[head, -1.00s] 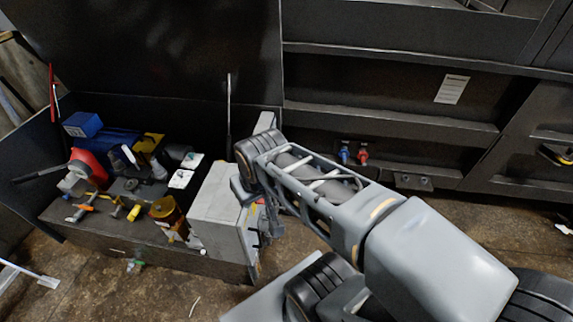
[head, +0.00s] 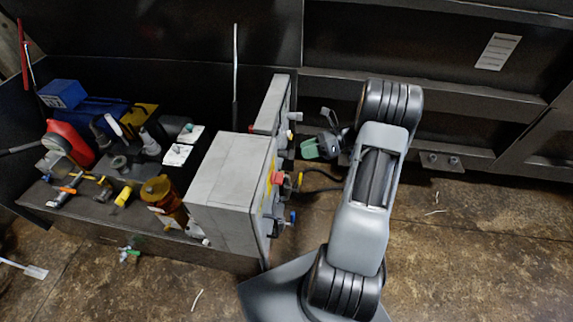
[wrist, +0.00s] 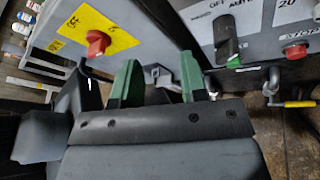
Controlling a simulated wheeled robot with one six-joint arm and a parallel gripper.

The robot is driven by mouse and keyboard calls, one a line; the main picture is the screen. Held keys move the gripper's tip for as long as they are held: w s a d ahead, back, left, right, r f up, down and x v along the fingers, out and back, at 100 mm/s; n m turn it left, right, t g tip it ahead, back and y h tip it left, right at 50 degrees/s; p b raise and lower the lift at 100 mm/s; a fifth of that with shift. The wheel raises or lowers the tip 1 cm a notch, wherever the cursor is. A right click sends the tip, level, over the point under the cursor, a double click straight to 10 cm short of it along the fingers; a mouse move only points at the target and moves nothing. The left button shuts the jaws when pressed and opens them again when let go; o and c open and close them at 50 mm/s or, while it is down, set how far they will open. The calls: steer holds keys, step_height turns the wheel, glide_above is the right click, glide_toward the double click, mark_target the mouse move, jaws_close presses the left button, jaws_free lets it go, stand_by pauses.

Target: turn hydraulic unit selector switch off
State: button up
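A black selector switch (wrist: 226,40) sits on a grey panel under a white label reading OFF and AUTO, at the upper right of the wrist view. I cannot clearly tell which position its knob points to. My gripper (wrist: 160,82) shows two green fingers, spread apart with nothing held between them. The switch is beyond and to the right of the fingers, not touched. In the head view my gripper (head: 322,146) is just right of the grey control boxes (head: 222,178). Their switch faces are mostly turned away there.
A red knob on a yellow plate (wrist: 97,43) is left of the fingers. A red stop button (wrist: 296,51) and a yellow-handled valve (wrist: 299,103) are at the right.

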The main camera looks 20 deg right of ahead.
mark_target(287, 155)
steer(key=d+f+m+t+y+b, duration=0.1)
steer(key=d+f+m+t+b, duration=0.1)
steer(key=d+f+m+t, duration=0.45)
steer(key=shift+m+g, duration=0.35)
steer(key=shift+g, duration=0.2)
steer(key=x, duration=0.4)
steer(key=f+x, duration=0.1)
steer(key=x, duration=0.3)
steer(key=f+b+x, duration=0.1)
steer(key=x, duration=0.4)
steer(key=shift+w+d+f, duration=0.15)
steer(key=shift+w+d, duration=0.05)
steer(key=shift+w, duration=0.15)
steer(key=shift+c, duration=0.3)
steer(key=c, duration=0.5)
